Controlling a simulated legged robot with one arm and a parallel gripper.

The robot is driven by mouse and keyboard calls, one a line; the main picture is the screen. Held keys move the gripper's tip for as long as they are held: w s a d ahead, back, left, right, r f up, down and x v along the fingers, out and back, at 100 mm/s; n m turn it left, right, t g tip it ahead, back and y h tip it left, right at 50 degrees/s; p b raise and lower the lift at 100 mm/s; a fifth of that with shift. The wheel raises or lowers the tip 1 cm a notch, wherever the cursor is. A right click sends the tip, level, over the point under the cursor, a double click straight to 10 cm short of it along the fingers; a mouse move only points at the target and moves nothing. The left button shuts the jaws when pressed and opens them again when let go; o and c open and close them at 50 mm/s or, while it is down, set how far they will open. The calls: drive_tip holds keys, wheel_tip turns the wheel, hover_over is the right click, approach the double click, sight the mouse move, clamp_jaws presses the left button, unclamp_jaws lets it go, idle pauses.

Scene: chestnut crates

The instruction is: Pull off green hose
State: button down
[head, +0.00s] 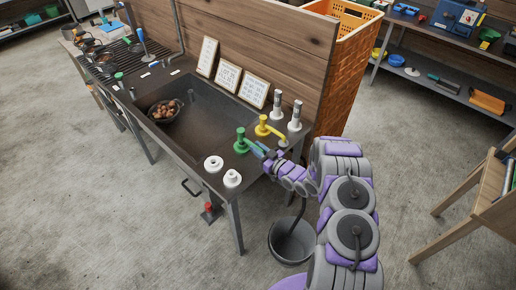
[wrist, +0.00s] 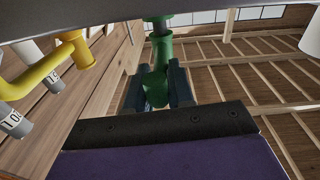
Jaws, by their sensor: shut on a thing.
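The green hose (head: 242,142) stands at the near right corner of the dark sink bench, with its green arm reaching right toward my gripper. My gripper (head: 268,157) meets the end of that arm at the bench's right edge. In the wrist view, the green hose (wrist: 157,52) fills the middle, and the dark fingers of my gripper (wrist: 157,88) lie on both sides of its lower end. My gripper is shut on it. Whether the hose is still joined to its base is hard to tell.
A yellow fitting (head: 264,129) stands just behind the green one, with grey-white ones (head: 295,117) further back. White fittings (head: 232,179) stand in front. A bowl of chestnuts (head: 152,113) sits in the sink. A grey bucket (head: 292,242) stands on the floor below my arm.

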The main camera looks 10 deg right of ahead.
drive_tip(key=shift+f, duration=0.6)
drive_tip(key=shift+f+b, duration=0.35)
drive_tip(key=shift+f, duration=0.1)
drive_tip(key=c, duration=0.9)
unclamp_jaws()
drive_tip(key=r+p+v, duration=0.1)
drive_tip(key=v, duration=1.6)
drive_tip(key=shift+s+d+f+p, duration=0.15)
drive_tip(key=shift+d+f+p, duration=0.05)
drive_tip(key=shift+f+p, duration=0.2)
